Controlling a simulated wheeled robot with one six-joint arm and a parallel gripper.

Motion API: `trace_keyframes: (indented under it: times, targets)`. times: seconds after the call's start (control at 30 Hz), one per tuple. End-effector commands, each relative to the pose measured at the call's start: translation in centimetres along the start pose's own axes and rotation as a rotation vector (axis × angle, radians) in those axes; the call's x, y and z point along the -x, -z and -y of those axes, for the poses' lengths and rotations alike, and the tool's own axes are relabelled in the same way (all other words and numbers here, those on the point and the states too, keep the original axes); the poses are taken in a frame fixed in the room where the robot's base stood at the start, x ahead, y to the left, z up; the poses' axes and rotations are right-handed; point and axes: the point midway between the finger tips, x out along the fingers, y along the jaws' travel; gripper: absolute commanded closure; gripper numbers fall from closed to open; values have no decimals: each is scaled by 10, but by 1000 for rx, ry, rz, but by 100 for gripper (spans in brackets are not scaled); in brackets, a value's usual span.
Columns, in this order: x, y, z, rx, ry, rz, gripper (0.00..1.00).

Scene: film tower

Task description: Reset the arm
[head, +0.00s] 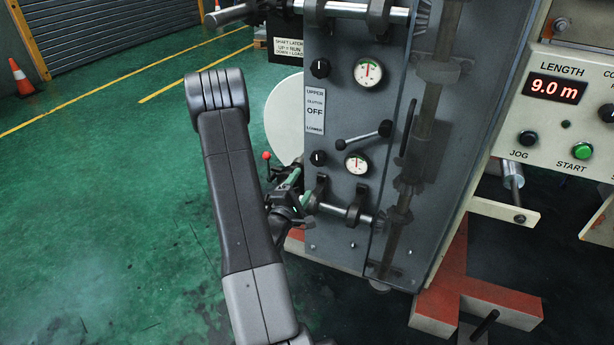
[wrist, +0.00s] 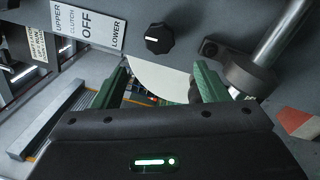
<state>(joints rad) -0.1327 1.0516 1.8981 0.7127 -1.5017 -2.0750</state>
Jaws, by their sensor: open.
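My gripper (wrist: 160,84) is open, with its two green fingers apart and nothing between them in the wrist view. In the head view my gripper (head: 296,190) is low at the left edge of the grey machine panel (head: 333,115), near the lower shaft (head: 345,212) and partly hidden behind my arm. My arm rises from the bottom of the head view and bends at the top. In the wrist view a white rounded part (wrist: 160,78) shows beyond the fingers. I cannot tell whether a finger touches the machine.
The panel carries a clutch label (head: 315,110), black knobs (head: 318,157), gauges (head: 368,72) and a lever (head: 364,135). A control box (head: 560,85) reading 9.0 m stands at the right. Red floor blocks (head: 465,285) lie below.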

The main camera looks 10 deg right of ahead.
Motion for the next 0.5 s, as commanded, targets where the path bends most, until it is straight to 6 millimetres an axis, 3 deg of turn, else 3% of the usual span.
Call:
trace_keyframes:
  times: [0.13, 0.5]
  targets:
    - [9, 0, 0, 1, -1, -1, 33]
    - [8, 0, 0, 0, -1, 1, 33]
